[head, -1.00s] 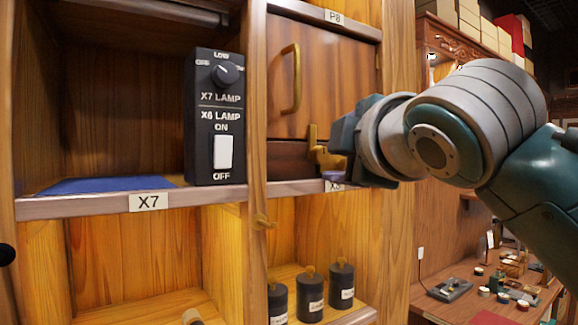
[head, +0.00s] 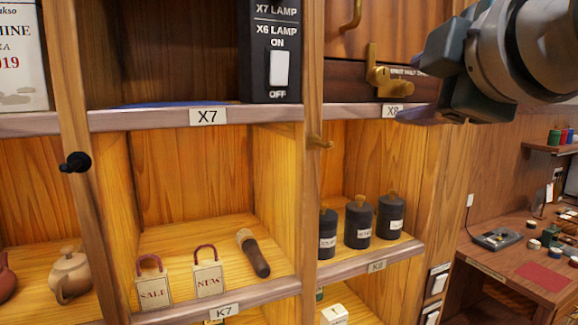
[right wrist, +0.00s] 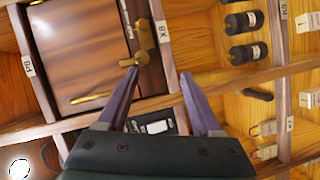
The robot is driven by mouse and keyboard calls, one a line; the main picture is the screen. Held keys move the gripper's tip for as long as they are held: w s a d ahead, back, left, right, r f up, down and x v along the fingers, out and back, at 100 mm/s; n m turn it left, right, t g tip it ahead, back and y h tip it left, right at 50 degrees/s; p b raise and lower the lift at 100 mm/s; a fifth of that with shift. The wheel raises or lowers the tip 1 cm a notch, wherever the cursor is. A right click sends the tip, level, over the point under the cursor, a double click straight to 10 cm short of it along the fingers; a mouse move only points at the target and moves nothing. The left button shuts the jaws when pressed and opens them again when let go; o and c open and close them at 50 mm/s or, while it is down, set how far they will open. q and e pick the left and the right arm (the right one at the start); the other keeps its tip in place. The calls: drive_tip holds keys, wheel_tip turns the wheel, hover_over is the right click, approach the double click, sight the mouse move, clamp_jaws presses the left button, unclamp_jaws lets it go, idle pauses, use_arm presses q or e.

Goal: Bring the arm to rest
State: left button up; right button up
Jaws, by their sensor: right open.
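My right gripper (head: 432,88) is at the upper right of the head view, in front of the shelf and just right of a brass latch (head: 384,80). In the right wrist view its two purple fingers (right wrist: 160,74) are spread apart with nothing held between them. The left finger overlaps the lower end of the brass latch (right wrist: 143,42) in that view; I cannot tell whether they touch. The wooden cabinet door (right wrist: 88,45) appears shut behind it. My left gripper is not in view.
A black lamp switch box (head: 278,55) stands left of the latch. A cluttered desk (head: 490,262) is at right.

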drive_tip(key=s+f+m+g+p, duration=0.25)
drive_tip(key=s+f+g, duration=0.2)
drive_tip(key=f, duration=0.55)
drive_tip(key=s+d+f+m+g+p, duration=0.1)
drive_tip(key=s+f+m+g, duration=0.3)
drive_tip(key=s+f, duration=0.3)
drive_tip(key=s+d+f+m+g+p, duration=0.1)
drive_tip(key=s+f+m+g, duration=0.3)
drive_tip(key=s, duration=1.3)
wheel_tip(320, 180, down, 3)
drive_tip(key=shift+f+m+y, duration=0.1)
drive_tip(key=shift+m+y, duration=0.3)
drive_tip(key=shift+m, duration=0.55)
drive_tip(key=shift+s, duration=0.1)
